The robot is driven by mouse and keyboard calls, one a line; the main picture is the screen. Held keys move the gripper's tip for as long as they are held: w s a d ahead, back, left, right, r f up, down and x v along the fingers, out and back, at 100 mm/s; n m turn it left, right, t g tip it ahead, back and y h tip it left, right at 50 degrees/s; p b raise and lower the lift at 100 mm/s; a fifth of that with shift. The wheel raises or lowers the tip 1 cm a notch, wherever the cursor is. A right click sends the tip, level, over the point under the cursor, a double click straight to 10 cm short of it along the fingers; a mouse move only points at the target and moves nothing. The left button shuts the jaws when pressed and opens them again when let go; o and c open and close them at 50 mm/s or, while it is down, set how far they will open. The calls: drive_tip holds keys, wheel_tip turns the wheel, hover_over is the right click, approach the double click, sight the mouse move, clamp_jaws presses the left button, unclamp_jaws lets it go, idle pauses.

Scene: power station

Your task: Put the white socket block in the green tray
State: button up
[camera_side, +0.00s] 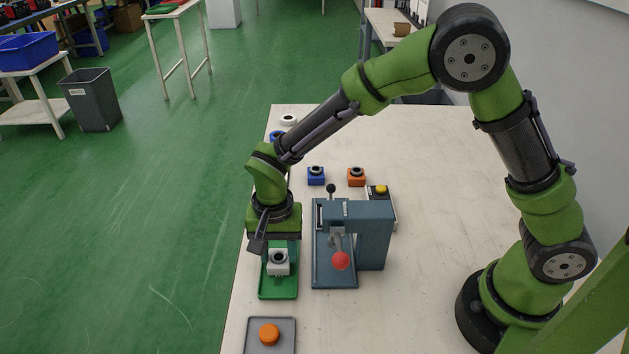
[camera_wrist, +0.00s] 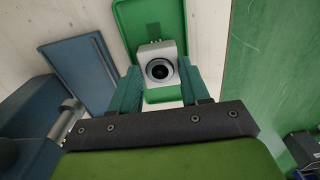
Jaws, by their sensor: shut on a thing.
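The white socket block (camera_side: 278,264) has a dark round socket on top. My gripper (camera_side: 279,258) is shut on it, with a finger on either side. The green tray (camera_side: 278,294) lies on the table beneath the block in the side view. In the wrist view the block (camera_wrist: 156,66) sits between my teal fingers (camera_wrist: 160,84), and the tray (camera_wrist: 126,16) shows behind it. The block is over the tray's area; I cannot tell whether it touches the tray floor.
A blue-grey press (camera_side: 374,235) with a red knob (camera_side: 341,261) stands close to the right of the tray. A grey tray (camera_side: 286,340) with an orange round piece (camera_side: 269,334) is in front. Blue (camera_side: 316,179) and orange (camera_side: 356,180) socket blocks stand behind.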

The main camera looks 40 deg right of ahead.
sight(279, 256)
drive_tip(key=shift+f, duration=0.15)
drive_tip(key=o, duration=1.1)
drive_tip(key=shift+c, duration=0.2)
wheel_tip(279, 256, up, 12)
drive_tip(key=s+d+r+n+t+y, duration=0.1)
drive_tip(key=s+d+r+n+t, duration=0.1)
drive_tip(key=s+d+r, duration=0.3)
drive_tip(key=s+d+r+n+t+y, duration=0.1)
drive_tip(key=s+d+r+n+t, duration=0.2)
drive_tip(key=s+d, duration=0.6)
wheel_tip(279, 256, up, 2)
drive_tip(key=d+t, duration=0.2)
drive_tip(key=shift+d, duration=0.4)
